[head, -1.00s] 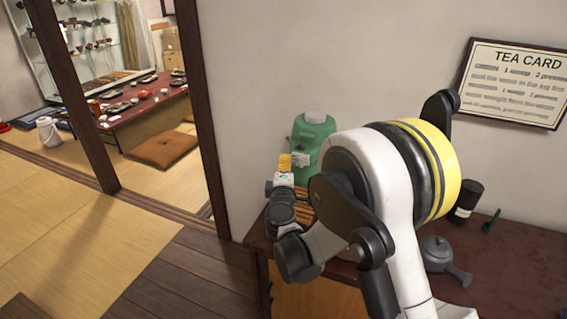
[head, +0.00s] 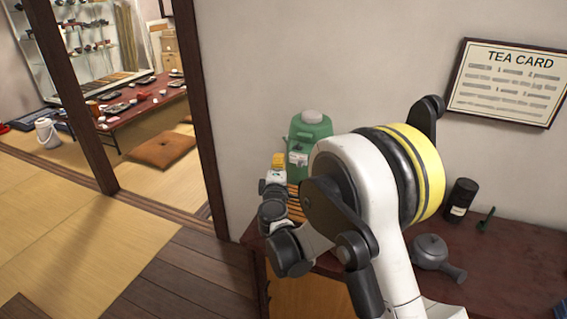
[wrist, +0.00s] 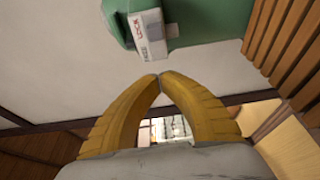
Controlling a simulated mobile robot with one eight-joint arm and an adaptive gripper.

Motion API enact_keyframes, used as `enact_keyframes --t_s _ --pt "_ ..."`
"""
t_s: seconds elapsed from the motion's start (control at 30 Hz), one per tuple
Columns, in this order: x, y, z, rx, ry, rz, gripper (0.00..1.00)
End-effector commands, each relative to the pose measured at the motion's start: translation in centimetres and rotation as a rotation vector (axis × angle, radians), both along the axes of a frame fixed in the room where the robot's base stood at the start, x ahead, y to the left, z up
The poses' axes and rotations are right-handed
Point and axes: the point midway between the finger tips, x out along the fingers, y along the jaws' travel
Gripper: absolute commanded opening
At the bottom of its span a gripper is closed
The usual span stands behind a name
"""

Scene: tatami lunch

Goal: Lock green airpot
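The green airpot (head: 311,134) with a pale lid stands at the left end of the dark red counter, against the wall. In the wrist view its green body (wrist: 207,22) fills the top, with a grey-white switch (wrist: 147,33) marked with red "LOCK" lettering and a second grey word. My gripper (wrist: 158,76) has yellow fingers whose tips meet, with nothing between them. The tips are just below the switch in that view; I cannot tell whether they touch it. In the head view my gripper (head: 279,158) is at the airpot's left side.
A wooden slatted rack (wrist: 287,45) is beside the airpot. A tea card (head: 507,82) hangs on the wall.

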Motion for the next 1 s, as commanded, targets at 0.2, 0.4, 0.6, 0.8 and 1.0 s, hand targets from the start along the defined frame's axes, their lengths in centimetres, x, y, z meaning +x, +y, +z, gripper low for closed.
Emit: enact_keyframes --t_s 0.2,0.4,0.6,0.8,1.0 --pt "-4.8 0.2 0.4 0.0 0.0 0.001 0.0" --pt "-8.3 0.3 0.2 0.0 0.0 0.0 0.0" --pt "-9.8 0.3 0.0 0.0 0.0 0.0 0.0" --pt "-9.9 0.2 0.0 0.0 0.0 -0.001 0.0" --pt "-9.9 0.2 0.0 0.0 0.0 -0.001 0.0"
